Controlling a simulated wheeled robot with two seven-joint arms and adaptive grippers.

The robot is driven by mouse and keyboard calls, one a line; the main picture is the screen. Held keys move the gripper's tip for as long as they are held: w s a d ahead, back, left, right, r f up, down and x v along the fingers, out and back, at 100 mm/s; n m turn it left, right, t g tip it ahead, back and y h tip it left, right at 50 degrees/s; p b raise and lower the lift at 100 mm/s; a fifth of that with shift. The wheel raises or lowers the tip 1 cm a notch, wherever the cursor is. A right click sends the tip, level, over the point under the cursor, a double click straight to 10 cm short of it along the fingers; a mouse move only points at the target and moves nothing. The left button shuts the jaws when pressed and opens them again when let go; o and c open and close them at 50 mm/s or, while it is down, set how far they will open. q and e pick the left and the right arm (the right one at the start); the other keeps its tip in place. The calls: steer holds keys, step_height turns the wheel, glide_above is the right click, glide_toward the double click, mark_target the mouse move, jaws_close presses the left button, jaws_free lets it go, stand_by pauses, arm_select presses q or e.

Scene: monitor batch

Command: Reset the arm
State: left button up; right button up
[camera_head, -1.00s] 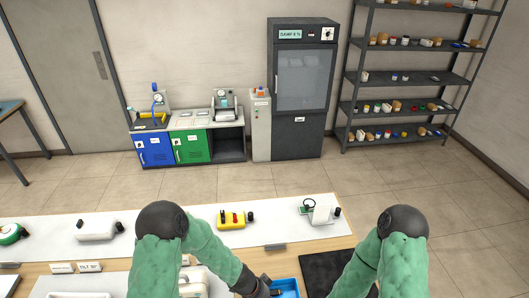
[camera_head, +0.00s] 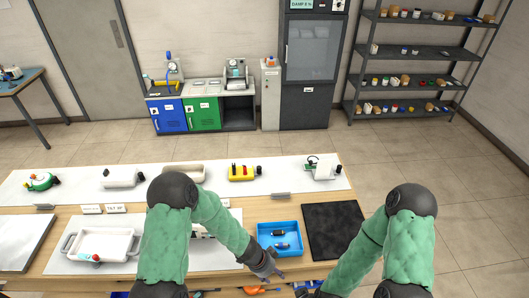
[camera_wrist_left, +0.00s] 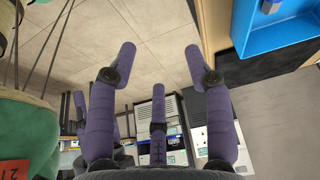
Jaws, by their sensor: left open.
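My left gripper (camera_head: 270,272) is by the table's front edge, just below the blue tray (camera_head: 262,246) in the head view. In the left wrist view its purple-grey fingers (camera_wrist_left: 160,62) are spread apart with nothing between them, and floor tiles show beyond. The blue tray also shows in the left wrist view (camera_wrist_left: 245,35), at the upper right, apart from the fingers. My right gripper (camera_head: 308,288) is at the bottom edge of the head view, partly cut off; its fingers are not clear.
The blue tray holds small dark-and-blue items. A black mat (camera_head: 335,230) lies right of it. A white tray (camera_head: 100,244) with a small red-and-blue item is at left. A yellow device (camera_head: 242,173) and other devices stand along the back. Tools lie along the front edge.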

arm_select(q)
steer(key=s+a+f+n+b, duration=0.6)
steer(key=s+f+n+b, duration=0.1)
steer(key=f+n+b, duration=0.1)
steer(key=s+a+f+n+b, duration=0.7)
steer(key=f+n+b, duration=0.1)
steer(key=f+n, duration=0.2)
steer(key=shift+f+n+y, duration=0.3)
steer(key=shift+f, duration=0.15)
